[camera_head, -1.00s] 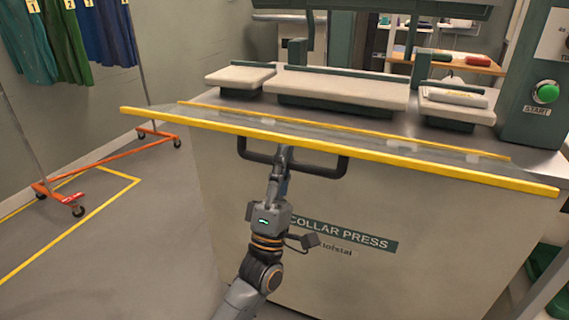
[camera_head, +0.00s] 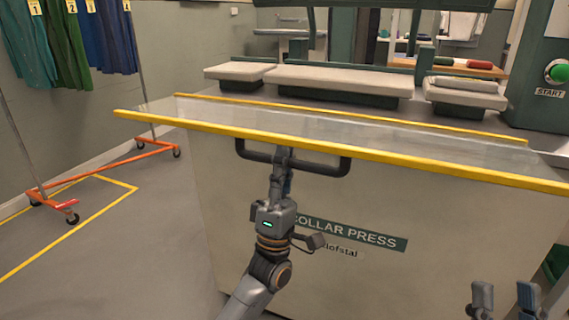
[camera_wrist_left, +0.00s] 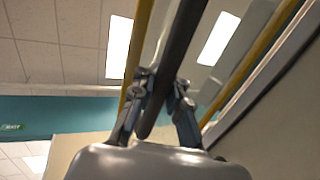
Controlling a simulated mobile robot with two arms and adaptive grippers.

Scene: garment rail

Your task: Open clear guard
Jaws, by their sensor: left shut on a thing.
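The clear guard (camera_head: 330,131) is a see-through panel with yellow edges, tilted out in front of the collar press and close to flat. Its dark handle (camera_head: 322,172) hangs under the front yellow edge. My left gripper (camera_head: 283,154) is shut on the handle, left of its middle. In the left wrist view the handle (camera_wrist_left: 179,45) runs as a dark bar between the fingers of my left gripper (camera_wrist_left: 161,82). My right gripper (camera_head: 505,292) is at the bottom right, its two fingers apart and empty, clear of the guard.
The collar press (camera_head: 230,210) stands behind and below the guard, with pale padded pressing pads (camera_head: 335,80) on top. A green START button (camera_head: 558,71) is at the right. A garment rail with orange feet (camera_head: 110,167) stands at the left. Floor between is clear.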

